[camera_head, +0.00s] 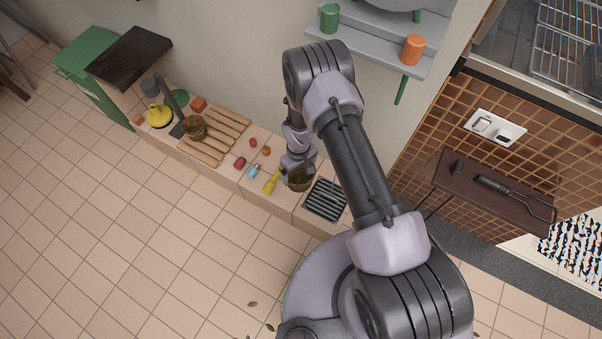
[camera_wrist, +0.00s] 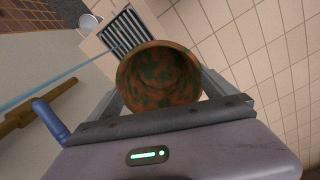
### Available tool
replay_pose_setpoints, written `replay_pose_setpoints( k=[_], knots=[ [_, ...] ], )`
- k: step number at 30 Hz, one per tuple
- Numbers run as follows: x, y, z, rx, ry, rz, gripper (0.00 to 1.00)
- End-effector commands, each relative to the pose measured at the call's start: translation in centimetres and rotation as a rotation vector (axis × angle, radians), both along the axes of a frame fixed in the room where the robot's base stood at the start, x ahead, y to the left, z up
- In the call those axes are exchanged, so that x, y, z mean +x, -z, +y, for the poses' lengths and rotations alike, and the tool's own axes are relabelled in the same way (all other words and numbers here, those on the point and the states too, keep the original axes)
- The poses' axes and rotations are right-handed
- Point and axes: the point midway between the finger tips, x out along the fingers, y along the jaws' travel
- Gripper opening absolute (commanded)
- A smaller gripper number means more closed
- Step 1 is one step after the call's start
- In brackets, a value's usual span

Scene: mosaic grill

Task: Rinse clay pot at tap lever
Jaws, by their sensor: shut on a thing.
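My gripper (camera_head: 299,170) is shut on a round clay pot (camera_head: 301,184), holding it over the right part of the long tiled counter. In the wrist view the pot (camera_wrist: 158,77) sits between the grey fingers of my gripper (camera_wrist: 162,92), its open mouth facing the camera. Its inside is brown with green mottled patches. A dark upright fixture (camera_head: 171,98), which looks like the tap, stands at the counter's left end, well away from my gripper. I cannot make out its lever clearly.
A slatted wooden rack (camera_head: 224,134) holds another brown pot (camera_head: 194,127). A yellow object (camera_head: 159,115) stands left of it. Small red items, a blue item and a yellow one (camera_head: 271,183) lie near my gripper. A dark grate (camera_head: 325,200) lies right. Shelves (camera_head: 375,52) overhang behind my arm.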

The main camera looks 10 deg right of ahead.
Motion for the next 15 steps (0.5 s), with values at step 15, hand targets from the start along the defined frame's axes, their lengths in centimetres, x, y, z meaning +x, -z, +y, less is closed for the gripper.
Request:
replay_pose_setpoints(
  k=[15],
  knots=[
    [0.6,1.5,-7.2,-0.001,0.003,0.001,0.49]
  ],
)
